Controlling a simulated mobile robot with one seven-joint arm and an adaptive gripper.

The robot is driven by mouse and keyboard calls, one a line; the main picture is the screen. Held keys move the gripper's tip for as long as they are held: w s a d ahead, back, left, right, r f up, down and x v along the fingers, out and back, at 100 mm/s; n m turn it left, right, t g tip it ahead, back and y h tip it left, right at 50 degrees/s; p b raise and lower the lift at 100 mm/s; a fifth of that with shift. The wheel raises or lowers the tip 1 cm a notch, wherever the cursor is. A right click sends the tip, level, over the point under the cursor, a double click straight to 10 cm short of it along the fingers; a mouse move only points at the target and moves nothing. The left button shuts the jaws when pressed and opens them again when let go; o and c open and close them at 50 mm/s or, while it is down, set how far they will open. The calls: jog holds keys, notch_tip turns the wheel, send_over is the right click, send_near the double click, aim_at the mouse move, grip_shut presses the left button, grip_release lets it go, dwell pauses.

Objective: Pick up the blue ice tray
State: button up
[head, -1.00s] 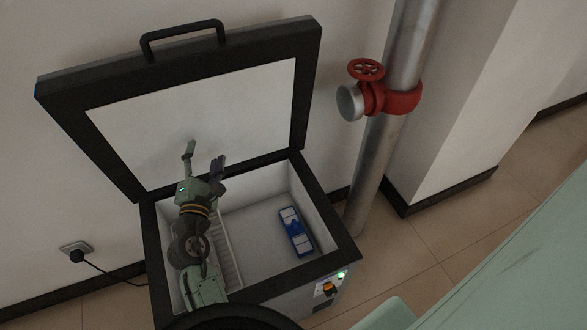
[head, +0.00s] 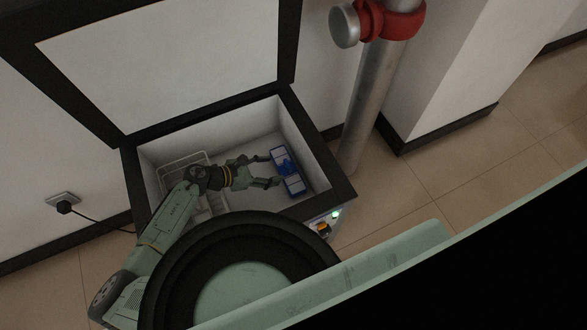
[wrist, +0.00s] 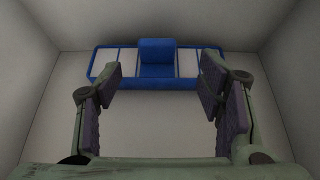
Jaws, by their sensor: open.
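The blue ice tray (head: 281,160) lies on the floor of the open chest freezer, near its right wall. It has pale compartments and a raised blue middle part. My gripper (head: 275,168) is inside the freezer, just left of the tray, with its fingers spread and pointing at it. Nothing is held between the fingers. Whether the fingertips touch the tray cannot be told.
The freezer's dark rim (head: 335,187) and pale inner walls surround my gripper. A white wire basket (head: 181,163) sits at the left inside. The lid (head: 170,62) stands open behind. A pipe with a red fitting (head: 406,22) is outside at the right.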

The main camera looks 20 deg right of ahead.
jog(key=shift+w+d+f, duration=0.1)
jog(key=shift+d, duration=0.3)
jog(key=p+x, duration=0.1)
jog(key=x, duration=0.5)
jog(key=shift+w+d+f+p, duration=0.15)
jog(key=shift+d+f+p, duration=0.05)
jog(key=shift+d+p, duration=0.15)
grip_shut()
